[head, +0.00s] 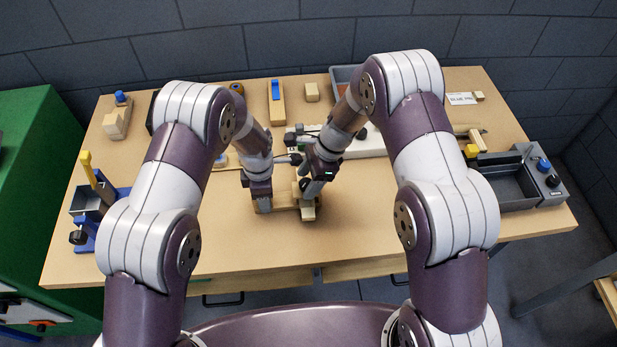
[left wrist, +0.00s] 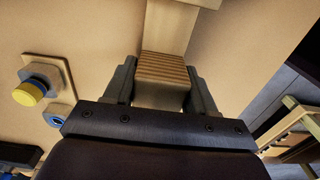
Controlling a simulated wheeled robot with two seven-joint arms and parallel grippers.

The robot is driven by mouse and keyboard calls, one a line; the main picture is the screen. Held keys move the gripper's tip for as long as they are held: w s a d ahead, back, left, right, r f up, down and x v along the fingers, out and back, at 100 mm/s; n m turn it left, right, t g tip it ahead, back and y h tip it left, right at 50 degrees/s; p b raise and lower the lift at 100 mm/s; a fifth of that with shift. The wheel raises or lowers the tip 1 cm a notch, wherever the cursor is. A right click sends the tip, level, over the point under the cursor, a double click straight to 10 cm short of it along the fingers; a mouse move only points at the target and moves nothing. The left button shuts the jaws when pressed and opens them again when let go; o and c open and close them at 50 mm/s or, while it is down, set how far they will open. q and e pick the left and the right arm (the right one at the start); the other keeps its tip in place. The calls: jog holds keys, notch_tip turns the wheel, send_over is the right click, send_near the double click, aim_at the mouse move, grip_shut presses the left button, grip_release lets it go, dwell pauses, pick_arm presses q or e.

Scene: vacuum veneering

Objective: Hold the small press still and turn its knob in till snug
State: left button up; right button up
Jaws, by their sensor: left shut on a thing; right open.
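The small press (head: 285,204), a pale wooden piece, sits on the table near its front middle. My left gripper (head: 263,203) is shut on its left end. In the left wrist view, the fingers of my left gripper (left wrist: 162,88) stand on both sides of a ridged wooden end of the press (left wrist: 162,68). My right gripper (head: 309,190) is open at the press's right end, above and close to it. The knob is largely hidden by the right gripper, and I cannot tell whether the fingers touch it.
A blue fixture with a yellow handle (head: 86,165) stands at the left table edge. A dark tray unit (head: 505,186) sits at the right. Wooden blocks (head: 312,92) and a grey bin (head: 343,74) are along the back. The table is clear on both sides of the press.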

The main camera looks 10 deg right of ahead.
jog(key=c, duration=1.1)
jog(key=shift+o, duration=0.2)
jog(key=shift+m, duration=0.3)
jog(key=m+t, duration=0.1)
jog(key=m, duration=0.3)
jog(key=shift+s+t, duration=0.2)
jog(key=shift+t, duration=0.2)
jog(key=m, duration=0.2)
jog(key=m+t+h, duration=0.1)
jog(key=m, duration=0.1)
jog(key=shift+a+r+t, duration=0.1)
jog(key=shift+a+t, duration=0.05)
jog(key=shift+t, duration=0.15)
jog(key=shift+m, duration=0.4)
jog(key=o, duration=1.1)
jog(key=shift+c, duration=0.2)
